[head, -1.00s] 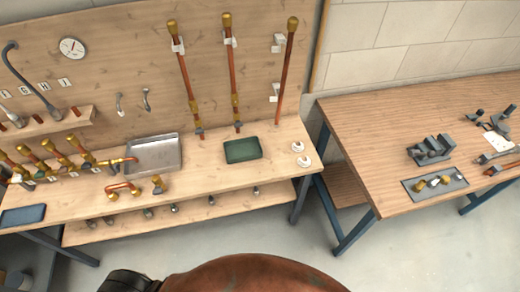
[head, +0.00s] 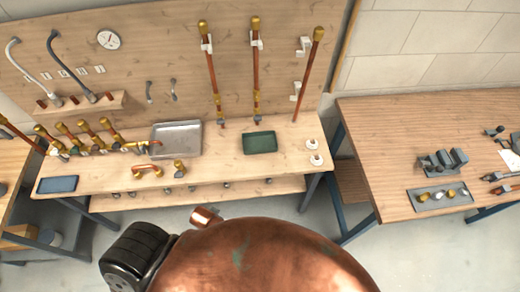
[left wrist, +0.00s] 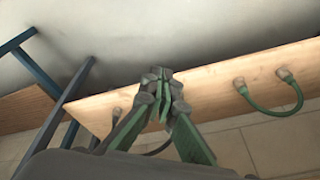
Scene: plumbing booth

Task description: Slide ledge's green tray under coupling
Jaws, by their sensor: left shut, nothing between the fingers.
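The green tray (head: 260,142) lies flat on the wooden ledge (head: 222,165) under the pegboard-like back panel. Vertical copper pipes hang on the panel. The middle pipe ends in a small coupling (head: 257,121) just behind the tray's back edge; any gap between them is too small to judge. Another pipe's lower coupling (head: 220,122) is left of the tray. My left gripper (left wrist: 160,78) shows in the left wrist view with its green fingers closed together and empty, with a wooden board beyond. It is not seen in the head view. My right gripper is in neither view.
A grey metal tray (head: 176,139) and brass-ended pipe fittings (head: 147,170) stand left of the green tray. White round pieces (head: 315,158) sit to its right. A blue tray (head: 57,184) lies at the left end. A separate wooden table (head: 380,150) stands at right.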

